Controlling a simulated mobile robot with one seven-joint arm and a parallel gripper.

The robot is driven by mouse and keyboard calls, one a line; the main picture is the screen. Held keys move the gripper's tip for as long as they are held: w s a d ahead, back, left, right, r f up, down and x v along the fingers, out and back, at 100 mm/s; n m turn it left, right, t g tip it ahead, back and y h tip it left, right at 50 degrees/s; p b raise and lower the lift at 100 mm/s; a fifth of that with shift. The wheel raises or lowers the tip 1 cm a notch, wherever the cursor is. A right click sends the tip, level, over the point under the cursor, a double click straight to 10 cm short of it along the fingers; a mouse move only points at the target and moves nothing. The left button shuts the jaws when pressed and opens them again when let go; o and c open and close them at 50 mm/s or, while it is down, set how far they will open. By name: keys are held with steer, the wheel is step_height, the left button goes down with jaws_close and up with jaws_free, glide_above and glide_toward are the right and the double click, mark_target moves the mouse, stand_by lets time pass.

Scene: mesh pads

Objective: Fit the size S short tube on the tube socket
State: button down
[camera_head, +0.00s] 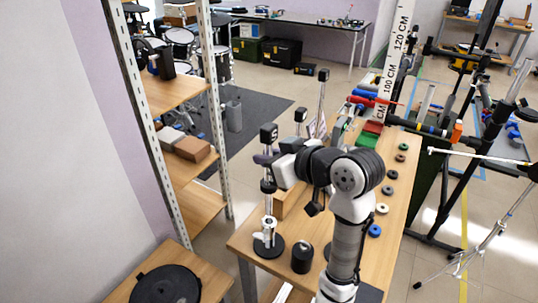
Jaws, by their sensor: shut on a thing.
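A slim upright stand with a round black base (268,247) is at the table's near left corner. A black block marked S (268,133) shows at the top of its line, and a white, socket-like part (269,224) sits low on it. My gripper (264,159) is at the end of my arm, just below the S block and close beside the stand's upper part. It is shut on a small dark thing, perhaps the size S short tube. The fingers and held thing are too small and overlapped to tell touching from apart.
A black cylinder (302,258) stands right of the stand's base. Other posts with black blocks (300,115) (323,75) rise behind. Several coloured rings (375,230) line the wooden table's (404,200) right side. A metal shelf (216,110) stands left.

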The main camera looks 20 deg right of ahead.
mark_target(275, 189)
steer(key=shift+f+b, duration=3.2)
steer(key=shift+f, duration=1.2)
steer(key=c, duration=1.3)
jaws_free()
steer(key=b+v, duration=0.1)
steer(key=v, duration=1.3)
steer(key=shift+w, duration=0.1)
